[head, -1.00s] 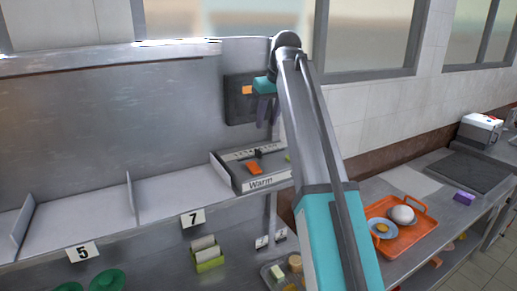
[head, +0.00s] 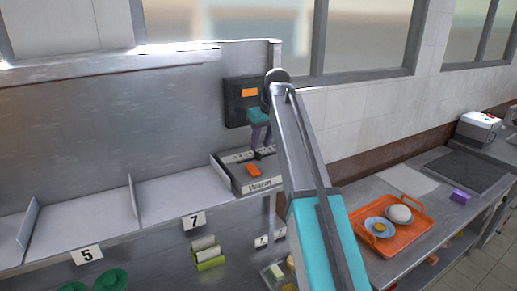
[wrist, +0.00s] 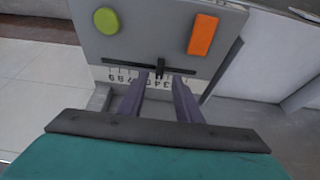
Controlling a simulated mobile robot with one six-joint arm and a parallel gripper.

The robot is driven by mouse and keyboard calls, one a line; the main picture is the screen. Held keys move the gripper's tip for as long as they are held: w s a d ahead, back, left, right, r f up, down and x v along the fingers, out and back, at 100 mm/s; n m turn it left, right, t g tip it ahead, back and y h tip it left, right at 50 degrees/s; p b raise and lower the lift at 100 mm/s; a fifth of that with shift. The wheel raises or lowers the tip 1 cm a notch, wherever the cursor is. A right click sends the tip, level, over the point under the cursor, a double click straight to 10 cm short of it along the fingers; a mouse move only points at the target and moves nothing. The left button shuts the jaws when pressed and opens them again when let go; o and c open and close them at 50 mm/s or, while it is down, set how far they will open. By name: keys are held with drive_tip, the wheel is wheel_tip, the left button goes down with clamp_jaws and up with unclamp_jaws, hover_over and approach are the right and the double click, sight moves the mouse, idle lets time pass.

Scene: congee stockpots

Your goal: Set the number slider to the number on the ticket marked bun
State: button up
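The number slider has a black knob (wrist: 160,68) on a dark horizontal track (wrist: 120,63), with a strip of printed digits (wrist: 125,76) beside it, upside down in the wrist view. The slider is on a grey control box (head: 235,176) on the shelf. My gripper (wrist: 160,76) is open, its two purple-grey fingers on either side of the knob with a small gap showing. In the head view my gripper (head: 260,148) is low over the back of the box. The fingers hide part of the digits. I cannot make out a ticket marked bun.
The box carries an orange rectangular button (wrist: 203,34) and a green round button (wrist: 106,20). A dark wall panel (head: 236,103) with an orange patch hangs behind. An orange tray (head: 380,246) stands on the counter at right. The shelf bays at left are empty.

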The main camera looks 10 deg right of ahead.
sight(258, 152)
drive_tip(key=shift+p+x, duration=0.8)
drive_tip(key=shift+x, duration=1.65)
drive_tip(key=shift+c, duration=0.2)
clamp_jaws()
